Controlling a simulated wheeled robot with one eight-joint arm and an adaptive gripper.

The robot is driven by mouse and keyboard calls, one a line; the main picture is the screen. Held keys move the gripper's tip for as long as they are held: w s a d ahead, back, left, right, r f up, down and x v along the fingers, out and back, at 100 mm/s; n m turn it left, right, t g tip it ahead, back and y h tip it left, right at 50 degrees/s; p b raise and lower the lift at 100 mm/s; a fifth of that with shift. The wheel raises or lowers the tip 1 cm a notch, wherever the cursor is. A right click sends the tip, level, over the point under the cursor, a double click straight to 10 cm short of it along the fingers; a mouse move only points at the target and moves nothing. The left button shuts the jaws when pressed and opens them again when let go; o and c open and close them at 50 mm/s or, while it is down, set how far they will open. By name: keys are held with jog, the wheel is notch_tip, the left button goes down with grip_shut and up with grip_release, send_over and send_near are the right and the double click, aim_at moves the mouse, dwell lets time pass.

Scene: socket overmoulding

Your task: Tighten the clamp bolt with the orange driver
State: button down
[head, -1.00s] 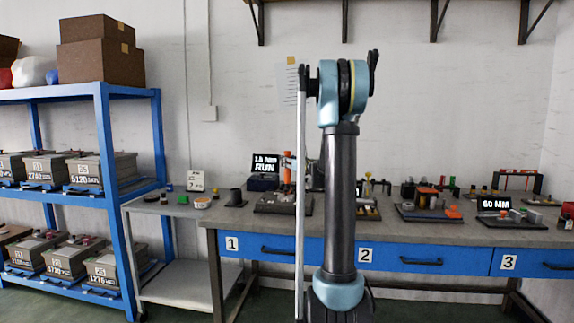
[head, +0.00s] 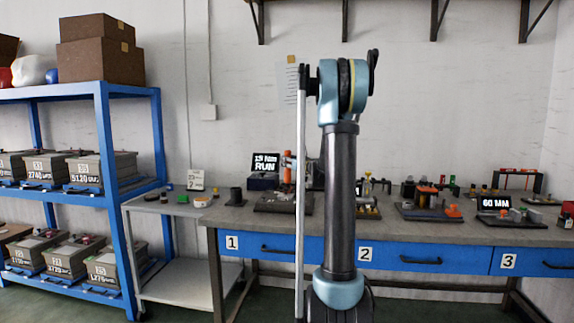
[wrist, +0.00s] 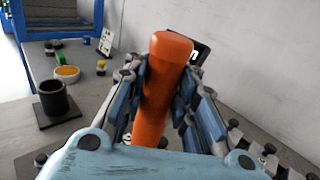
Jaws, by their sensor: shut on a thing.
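The orange driver (wrist: 165,85) stands roughly upright between the fingers in the wrist view, leaning slightly there. My gripper (wrist: 160,95) is shut on its handle, with blue pads on both sides. In the head view a strip of the orange driver (head: 287,172) shows just left of my arm, above a dark fixture plate (head: 268,204) on the bench. The driver's tip and the clamp bolt are hidden, so I cannot tell whether they touch.
A display reading 15 Nm RUN (head: 265,165) stands behind the fixture; the driver partly covers it in the wrist view. A black cup (wrist: 55,98) stands to the left. Other fixtures (head: 428,203) fill the bench to the right. A blue shelf (head: 105,150) stands at left.

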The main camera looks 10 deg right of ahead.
dwell(0.5)
jog(key=shift+r, duration=2.45)
jog(key=shift+s, duration=0.1)
